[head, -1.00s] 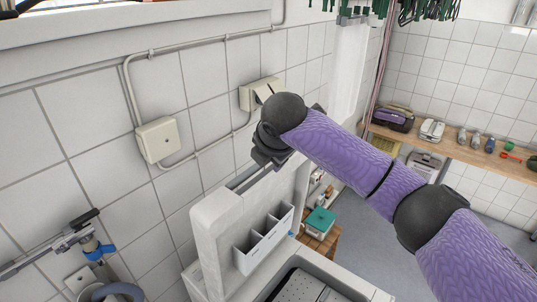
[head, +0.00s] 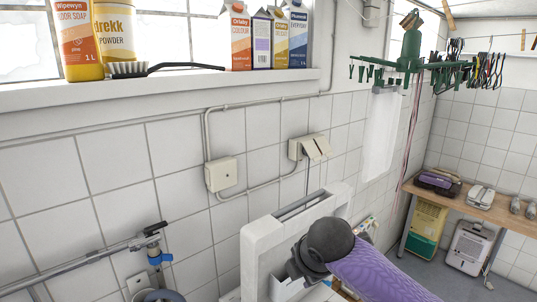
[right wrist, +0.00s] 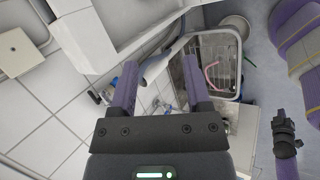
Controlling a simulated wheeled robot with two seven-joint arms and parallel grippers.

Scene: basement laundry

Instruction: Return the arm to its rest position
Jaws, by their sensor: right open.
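My right arm, in a purple sleeve with a black joint, comes into the head view from the lower right. Its dark wrist end is low in front of the white wall-side unit (head: 262,240), and its fingertips are hidden there. In the right wrist view my right gripper (right wrist: 160,88) has its two purple fingers wide apart with nothing between them. Purple and black parts of my own body show at the right edge of that view. My left gripper does not show in the head view.
A window ledge (head: 180,82) holds bottles, cartons and a brush (head: 165,68). A green hanging dryer (head: 412,62) is at upper right. A wooden bench (head: 470,205) stands at the right, with floor open before it. A wall-side rail (head: 80,262) is at lower left.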

